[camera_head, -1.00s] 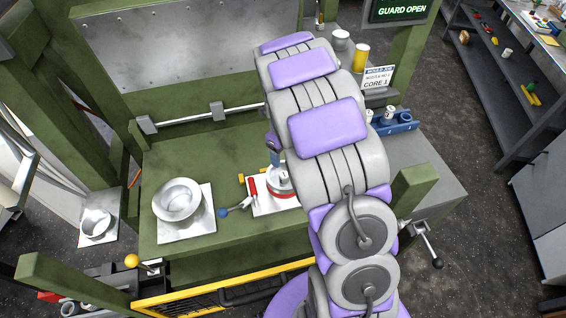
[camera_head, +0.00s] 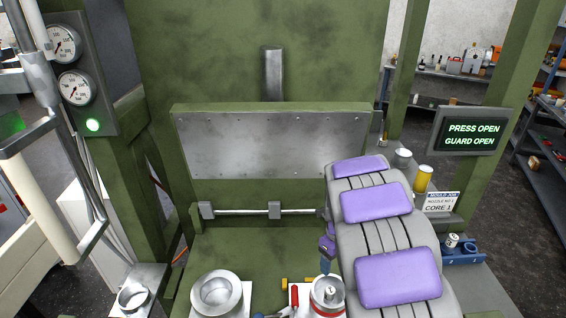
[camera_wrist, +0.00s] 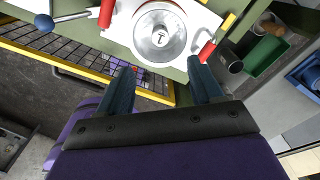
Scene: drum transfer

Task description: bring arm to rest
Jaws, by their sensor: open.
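My gripper (camera_wrist: 160,68) shows in the wrist view with two dark blue-green fingers spread apart and nothing between them. Beyond the fingertips is a round metal piece (camera_wrist: 160,36) on a white plate with red handles. In the head view my arm (camera_head: 385,235), grey with purple pads, reaches over the right side of the green press bed. The gripper end is mostly hidden behind the arm, near the round metal piece (camera_head: 328,291) with its red rim. I cannot tell the exact gap between fingers and piece.
A metal bowl-shaped part (camera_head: 217,291) sits on a white plate to the left. A yellow guard frame (camera_wrist: 85,66) runs beside the fingers in the wrist view. A green bin (camera_wrist: 268,52) is at right. The screen (camera_head: 470,134) reads PRESS OPEN, GUARD OPEN.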

